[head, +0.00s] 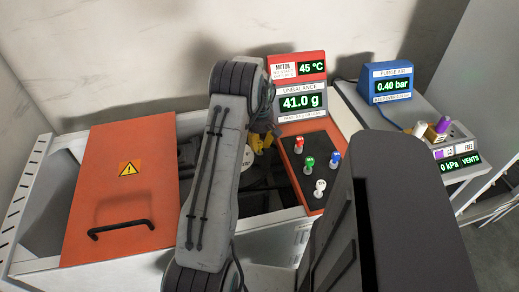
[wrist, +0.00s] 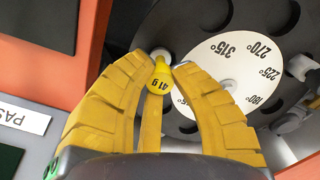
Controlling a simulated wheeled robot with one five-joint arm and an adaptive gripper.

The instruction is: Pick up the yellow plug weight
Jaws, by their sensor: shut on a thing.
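The yellow plug weight (wrist: 160,82), marked "41 g", is between the two yellow fingers of my gripper (wrist: 163,66) in the wrist view. My gripper is shut on it. The weight lies over the rim of a dark disc (wrist: 205,22) with a white angle-marked centre (wrist: 222,62). A pale round part shows just beyond its tip; I cannot tell whether the weight touches the disc. In the head view, my gripper (head: 262,140) is partly hidden by my arm, and I cannot make out the weight there.
Red (head: 298,145), green (head: 308,165), blue (head: 334,158) and white (head: 320,188) plugs stand on a dark panel right of the opening. An orange cover (head: 120,205) lies left. Displays read 45 °C and 41.0 g (head: 302,102). A vents box (head: 458,150) stands far right.

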